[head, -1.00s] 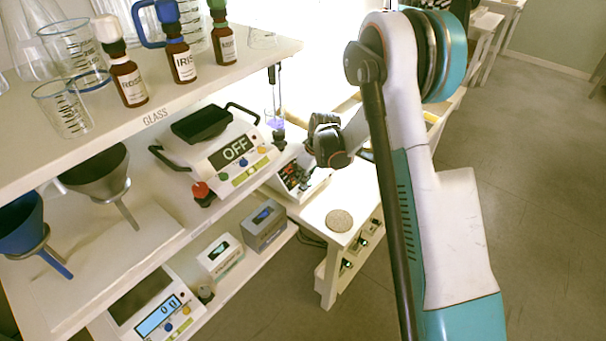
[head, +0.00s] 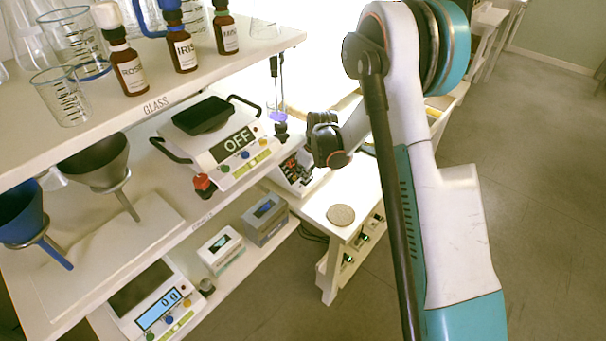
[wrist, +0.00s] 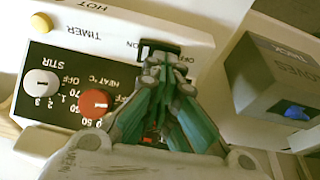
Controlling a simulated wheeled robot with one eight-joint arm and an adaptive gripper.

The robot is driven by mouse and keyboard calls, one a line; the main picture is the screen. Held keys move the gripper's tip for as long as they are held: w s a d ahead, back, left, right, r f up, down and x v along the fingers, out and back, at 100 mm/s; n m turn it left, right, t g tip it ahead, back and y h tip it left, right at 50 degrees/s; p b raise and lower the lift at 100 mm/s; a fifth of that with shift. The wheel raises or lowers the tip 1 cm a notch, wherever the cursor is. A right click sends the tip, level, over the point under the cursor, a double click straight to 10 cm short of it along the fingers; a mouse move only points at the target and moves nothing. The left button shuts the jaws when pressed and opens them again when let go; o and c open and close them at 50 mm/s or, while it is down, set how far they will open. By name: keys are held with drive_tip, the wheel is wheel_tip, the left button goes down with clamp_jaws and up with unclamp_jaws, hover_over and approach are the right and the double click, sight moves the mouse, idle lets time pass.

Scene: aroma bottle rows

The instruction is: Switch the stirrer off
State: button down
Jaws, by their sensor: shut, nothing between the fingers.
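The stirrer (head: 314,184) is a white unit with a black control panel, partly hidden by my wrist in the head view. In the wrist view its panel (wrist: 70,58) appears upside down, with a white knob (wrist: 41,82) by the STIR label and a red knob (wrist: 94,103) by HEAT. I cannot tell exactly where the white knob points. A black switch-like part (wrist: 160,46) with an OFF label beside it is at the panel's edge. My gripper (wrist: 160,63) is shut and empty, its tips at or just over this part; contact is unclear.
A box marked GLOVES (wrist: 265,85) stands right of the stirrer in the wrist view. At left, shelves hold a scale reading OFF (head: 222,150), a lower scale (head: 160,310), and brown bottles (head: 130,72). A round disc (head: 341,215) lies on the white table.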

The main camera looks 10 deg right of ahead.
drive_tip(key=shift+w+d, duration=0.35)
drive_tip(key=shift+d, duration=0.15)
drive_tip(key=shift+r, duration=0.1)
drive_tip(key=v, duration=1.2)
